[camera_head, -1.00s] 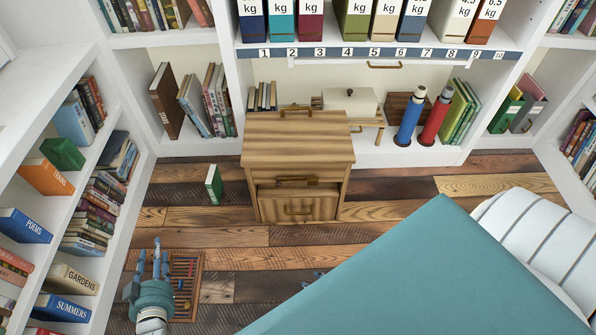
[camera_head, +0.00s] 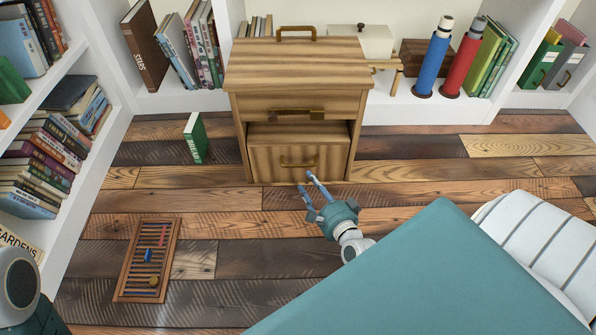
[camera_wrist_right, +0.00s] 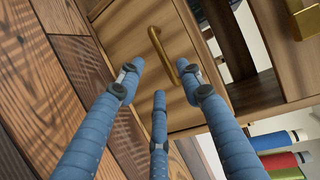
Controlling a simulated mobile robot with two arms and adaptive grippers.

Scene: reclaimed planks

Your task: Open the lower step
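The wooden step cabinet (camera_head: 298,70) stands on the plank floor against the shelves. Its lower step (camera_head: 270,160) is a wooden front low in the cabinet, with a brass bar handle (camera_head: 285,163). The front sits within the cabinet frame. My right gripper (camera_head: 306,180) is just in front of and below this handle, fingers pointing at it. In the right wrist view, the handle (camera_wrist_right: 157,45) lies ahead, between the spread blue fingers (camera_wrist_right: 161,77). They are open and hold nothing; contact cannot be told. My left gripper is out of view.
The cabinet's upper handle (camera_head: 285,112) is above the lower step. A green book (camera_head: 195,140) stands left of the cabinet. A wooden abacus (camera_head: 147,262) lies on the floor at left. Blue (camera_head: 433,60) and red (camera_head: 463,60) bottles stand on the right shelf. Floor around is mostly clear.

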